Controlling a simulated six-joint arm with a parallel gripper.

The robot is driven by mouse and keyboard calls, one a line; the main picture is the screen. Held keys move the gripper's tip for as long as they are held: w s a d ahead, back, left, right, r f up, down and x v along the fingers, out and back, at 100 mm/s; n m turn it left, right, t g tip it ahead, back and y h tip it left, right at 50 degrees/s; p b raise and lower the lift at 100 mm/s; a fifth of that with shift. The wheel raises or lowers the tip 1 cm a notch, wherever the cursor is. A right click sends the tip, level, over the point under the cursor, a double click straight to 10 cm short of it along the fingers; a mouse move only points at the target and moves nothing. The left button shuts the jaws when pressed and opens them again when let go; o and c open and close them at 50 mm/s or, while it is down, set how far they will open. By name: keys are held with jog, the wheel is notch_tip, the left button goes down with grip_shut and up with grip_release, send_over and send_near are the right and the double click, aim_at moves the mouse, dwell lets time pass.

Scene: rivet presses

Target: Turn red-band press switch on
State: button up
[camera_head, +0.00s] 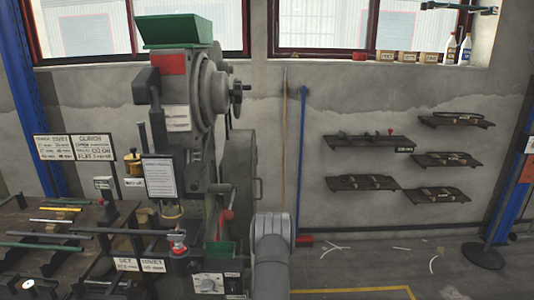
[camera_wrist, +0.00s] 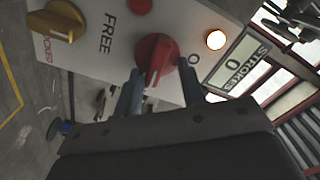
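The press with a red band (camera_head: 167,64) stands at centre left in the head view, under a green hopper. Its pale control panel (camera_head: 208,283) shows small at the bottom. In the wrist view a red rotary switch (camera_wrist: 155,50) sits on a white panel (camera_wrist: 110,62), with an "O" mark beside it. My gripper (camera_wrist: 160,72) is open, its two fingers on either side of the switch's near end. The left finger is very close to it; I cannot tell whether it touches. In the head view my arm hides the gripper.
A glowing lamp (camera_wrist: 215,40) and a "STROKES" counter reading 0 (camera_wrist: 235,52) are right of the switch. A yellow knob (camera_wrist: 57,20) marked FREE and LOCKED is at left. A cluttered workbench (camera_head: 40,265) stands left of the press; wall shelves (camera_head: 367,142) are at right.

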jog(key=o, duration=0.7)
jog(key=s+a+n, duration=0.1)
jog(key=s+n, duration=1)
jog(key=s, duration=0.6)
jog(key=shift+n, duration=0.3)
jog(key=w, duration=1.7)
jog(key=shift+f, duration=0.4)
jog(key=c, duration=0.9)
